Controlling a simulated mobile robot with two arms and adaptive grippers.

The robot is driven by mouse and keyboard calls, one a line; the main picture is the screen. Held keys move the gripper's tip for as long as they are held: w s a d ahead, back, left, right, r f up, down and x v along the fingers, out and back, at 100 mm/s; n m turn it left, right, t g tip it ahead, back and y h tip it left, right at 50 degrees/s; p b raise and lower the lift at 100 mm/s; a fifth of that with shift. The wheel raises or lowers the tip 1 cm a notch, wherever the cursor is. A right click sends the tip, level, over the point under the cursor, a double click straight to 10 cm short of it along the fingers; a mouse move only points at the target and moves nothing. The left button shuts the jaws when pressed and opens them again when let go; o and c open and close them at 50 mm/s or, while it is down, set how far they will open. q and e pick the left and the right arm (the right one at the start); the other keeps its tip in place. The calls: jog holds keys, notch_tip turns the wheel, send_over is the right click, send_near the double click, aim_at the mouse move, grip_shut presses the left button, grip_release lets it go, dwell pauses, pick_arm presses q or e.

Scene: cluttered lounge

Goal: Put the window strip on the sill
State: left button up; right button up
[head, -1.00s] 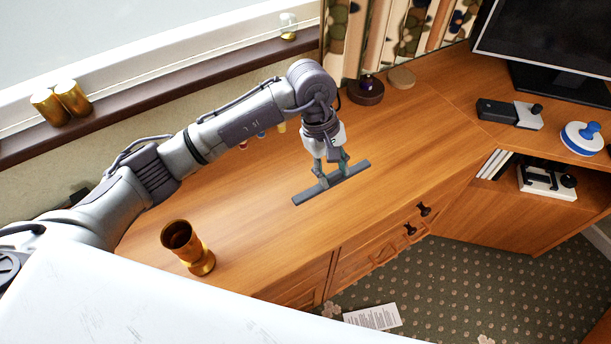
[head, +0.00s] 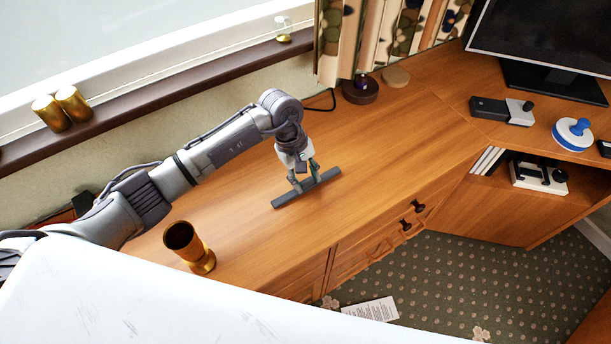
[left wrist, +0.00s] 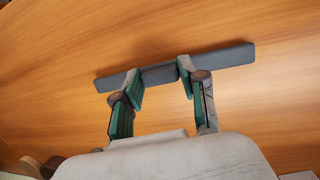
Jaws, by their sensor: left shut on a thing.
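The window strip (head: 328,176) is a long dark grey bar. My left gripper (head: 307,186) is shut on it near its middle, and its ends stick out to both sides. In the left wrist view the strip (left wrist: 228,57) crosses between the fingertips of the gripper (left wrist: 160,75), with the wooden top behind it. The strip is over the wooden desk (head: 390,135); I cannot tell how high. The sill (head: 180,85) is a dark brown ledge under the window at the upper left, apart from the strip. My right gripper is not in view.
Gold cans (head: 62,107) stand on the sill's left part, and a small glass object (head: 284,30) on its right. A gold cup (head: 190,248) stands on the desk's front left. A patterned curtain (head: 385,35) hangs beside the window. The sill's middle is clear.

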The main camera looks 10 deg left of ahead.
pick_arm(q)
jog(key=o, duration=1.1)
jog(key=shift+o, duration=0.2)
